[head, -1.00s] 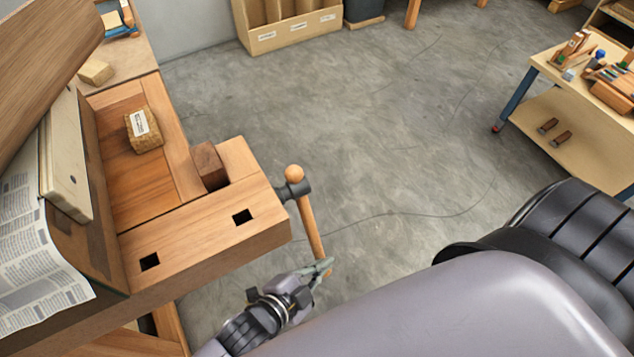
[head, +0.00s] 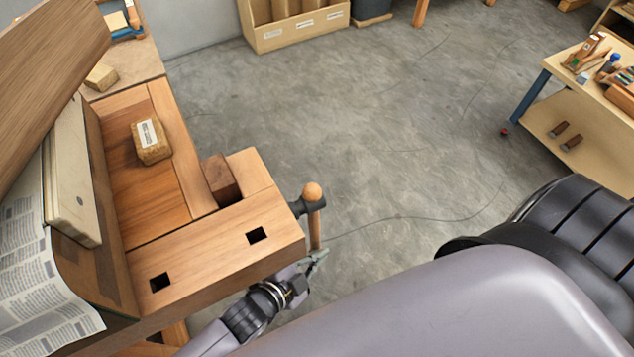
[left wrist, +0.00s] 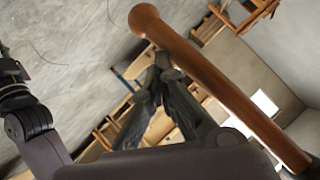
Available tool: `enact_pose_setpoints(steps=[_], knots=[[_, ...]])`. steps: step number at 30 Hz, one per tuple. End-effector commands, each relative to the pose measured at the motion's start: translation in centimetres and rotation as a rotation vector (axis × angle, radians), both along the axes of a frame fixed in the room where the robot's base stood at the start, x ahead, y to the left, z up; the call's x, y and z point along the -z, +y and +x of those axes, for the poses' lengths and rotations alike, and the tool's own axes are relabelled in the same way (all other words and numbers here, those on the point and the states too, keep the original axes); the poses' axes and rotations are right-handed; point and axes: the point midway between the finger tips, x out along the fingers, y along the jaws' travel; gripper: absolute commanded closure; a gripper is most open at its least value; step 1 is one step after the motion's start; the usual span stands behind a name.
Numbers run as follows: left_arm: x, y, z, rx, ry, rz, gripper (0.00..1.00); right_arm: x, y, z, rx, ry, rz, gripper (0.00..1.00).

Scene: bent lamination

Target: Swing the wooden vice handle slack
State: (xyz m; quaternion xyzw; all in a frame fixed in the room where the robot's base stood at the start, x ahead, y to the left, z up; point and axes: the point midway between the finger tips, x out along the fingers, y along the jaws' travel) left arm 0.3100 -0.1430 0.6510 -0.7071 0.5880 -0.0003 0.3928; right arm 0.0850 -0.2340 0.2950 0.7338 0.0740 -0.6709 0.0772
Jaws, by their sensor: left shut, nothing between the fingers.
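The wooden vice handle (head: 315,228) is a round bar with a ball end (head: 313,191), passing through the dark vice screw head (head: 299,207) at the bench's right end. In the head view it stands nearly upright in the picture. My left gripper (head: 319,256) is at the handle's lower part, its fingers shut with nothing between them. In the left wrist view the handle (left wrist: 215,80) runs diagonally past the shut fingertips (left wrist: 162,62), with its ball end at the top. I cannot tell whether the fingers touch it. My right gripper is not in view.
The workbench (head: 215,240) has two square holes and a dark wood block (head: 220,178). A labelled cork-like block (head: 151,142) lies in its recess. Stacked boards and newspaper are at left. A tool table (head: 590,100) stands far right. The floor between is clear.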

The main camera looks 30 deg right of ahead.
Motion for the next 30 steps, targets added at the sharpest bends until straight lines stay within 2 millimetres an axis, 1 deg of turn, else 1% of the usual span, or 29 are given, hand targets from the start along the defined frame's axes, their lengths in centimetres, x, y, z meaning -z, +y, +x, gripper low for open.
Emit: enact_pose_setpoints(steps=[13, 17, 20, 30], knots=[[0.0, 0.0, 0.0, 0.000, -0.001, 0.000, 1.00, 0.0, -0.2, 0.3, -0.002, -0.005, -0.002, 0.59], [-0.3, 0.6, -0.1, -0.001, -0.001, 0.001, 1.00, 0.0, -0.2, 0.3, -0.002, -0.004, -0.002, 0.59], [-0.8, 1.8, -0.6, -0.001, -0.001, 0.002, 1.00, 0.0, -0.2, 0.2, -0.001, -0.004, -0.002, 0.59], [-4.1, 7.6, -2.8, 0.000, 0.000, 0.002, 1.00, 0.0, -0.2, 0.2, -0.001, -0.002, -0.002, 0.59]])
